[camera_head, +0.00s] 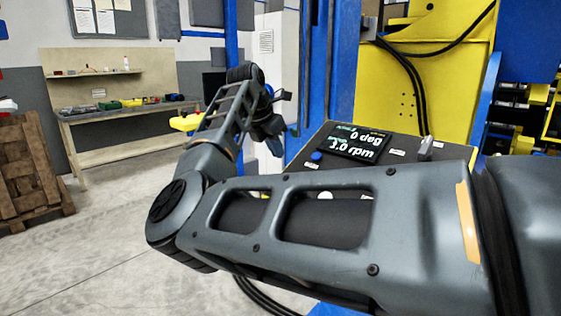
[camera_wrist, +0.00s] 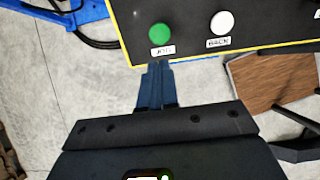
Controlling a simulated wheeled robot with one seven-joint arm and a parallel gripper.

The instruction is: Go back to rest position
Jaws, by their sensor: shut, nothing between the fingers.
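My gripper (camera_wrist: 158,68) is shut and empty in the wrist view, its fingertips by the lower edge of the control panel (camera_wrist: 190,48). Just beyond the tips is a green button (camera_wrist: 160,33) with a label that seems to read JOG. To its right is a white button (camera_wrist: 222,22) labelled BACK. I cannot tell whether the fingers touch the panel. In the head view my arm crosses the front and bends up at the left. My forearm hides the panel's lower part.
A yellow machine plate (camera_head: 400,85) with black cables stands behind the panel, beside a blue post (camera_head: 318,70). A workbench (camera_head: 125,112) with small items is at the back left, and a wooden crate (camera_head: 30,170) at the far left. The floor (camera_head: 110,215) between is clear.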

